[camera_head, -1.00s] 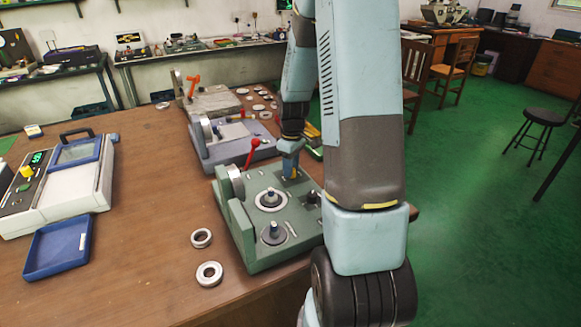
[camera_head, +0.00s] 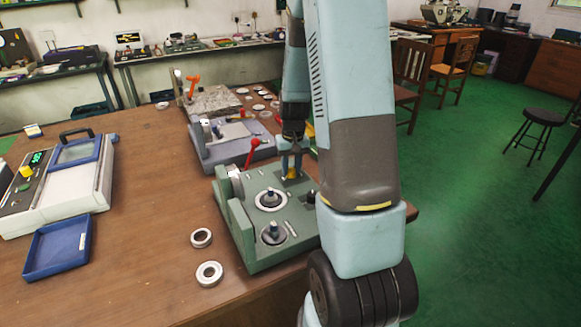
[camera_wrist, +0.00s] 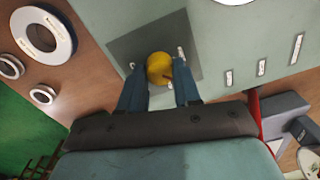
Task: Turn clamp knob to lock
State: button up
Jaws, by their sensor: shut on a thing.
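The yellow clamp knob (camera_wrist: 160,68) sits on a dark grey square patch of the green fixture (camera_wrist: 225,35) in the wrist view. My gripper (camera_wrist: 160,80) has its two blue fingers on either side of the knob, shut on it. In the head view my gripper (camera_head: 291,165) points down at the back right of the green fixture (camera_head: 262,238), with a bit of the yellow knob (camera_head: 291,174) showing below the fingers. A bearing ring (camera_head: 270,198) sits around a post on the fixture.
Two loose rings (camera_head: 201,238) lie on the wooden table (camera_head: 150,200) left of the fixture. A grey-purple fixture (camera_head: 235,155) stands just behind. A blue tray (camera_head: 57,247) and a white tester (camera_head: 75,195) are at left. The table between is clear.

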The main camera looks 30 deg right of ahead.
aim_at(293, 170)
jog(key=m, duration=0.4)
jog(key=shift+m, duration=2.3)
jog(key=o, duration=1.1)
jog(key=shift+c, duration=0.2)
jog(key=shift+r, duration=0.1)
notch_tip(293, 170, up, 14)
jog(key=shift+s+d+f, duration=0.15)
jog(key=shift+s+f, duration=0.1)
